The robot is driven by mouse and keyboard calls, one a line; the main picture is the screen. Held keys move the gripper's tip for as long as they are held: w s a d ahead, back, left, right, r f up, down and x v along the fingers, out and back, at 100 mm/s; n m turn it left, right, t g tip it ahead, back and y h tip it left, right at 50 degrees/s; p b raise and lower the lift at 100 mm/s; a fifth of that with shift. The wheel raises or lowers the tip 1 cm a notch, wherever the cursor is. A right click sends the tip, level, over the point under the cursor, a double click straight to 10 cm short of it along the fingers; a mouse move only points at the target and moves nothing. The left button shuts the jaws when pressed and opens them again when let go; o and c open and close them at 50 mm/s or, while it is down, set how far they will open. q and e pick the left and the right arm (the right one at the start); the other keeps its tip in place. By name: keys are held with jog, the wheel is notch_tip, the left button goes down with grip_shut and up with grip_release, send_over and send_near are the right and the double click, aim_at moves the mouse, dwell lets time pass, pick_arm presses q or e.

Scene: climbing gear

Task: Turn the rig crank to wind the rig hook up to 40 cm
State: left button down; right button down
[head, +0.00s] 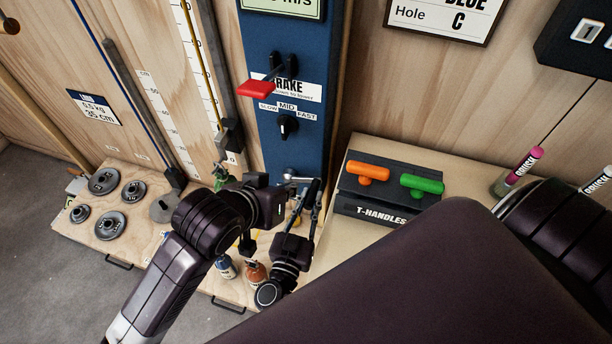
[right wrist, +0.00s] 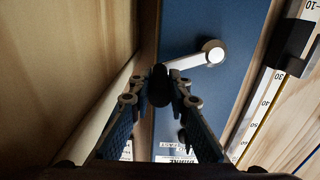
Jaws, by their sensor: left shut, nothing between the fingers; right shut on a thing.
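The rig crank (head: 296,179) is a silver arm low on the blue panel. The right wrist view shows its round hub and silver arm (right wrist: 190,62), with a dark handle (right wrist: 159,86) between the fingers. My right gripper (head: 309,200) is shut on that handle; it also shows in the right wrist view (right wrist: 160,92). My left gripper (head: 247,243) is shut and empty, left of the crank above the bottles; its fingers are small here. A green piece (head: 221,172) hangs below a dark block by the ruler; I cannot tell whether it is the rig hook.
A red brake lever (head: 258,89) and a speed knob (head: 287,126) sit on the blue panel above the crank. A T-handle box (head: 373,210) stands right of the crank. Several weight plates (head: 104,181) lie at left. Two bottles (head: 256,273) stand under my arms.

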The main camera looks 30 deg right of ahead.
pick_arm(q)
send_over(312, 196)
jog(key=a, duration=0.3)
notch_tip(312, 196, down, 5)
pick_arm(e)
jog(key=shift+d+r, duration=0.15)
pick_arm(q)
jog(key=f, duration=0.2)
jog(key=d+f, duration=0.1)
jog(key=shift+f, duration=0.4)
jog(key=shift+d+f, duration=0.1)
jog(key=shift+f, duration=0.4)
pick_arm(e)
jog(key=shift+w+r, duration=0.1)
pick_arm(q)
jog(key=shift+s+d+f, duration=0.1)
jog(key=shift+s+f, duration=0.2)
jog(key=shift+f, duration=0.5)
jog(key=shift+s+d, duration=0.1)
pick_arm(e)
jog(key=c, duration=1.8)
grip_release()
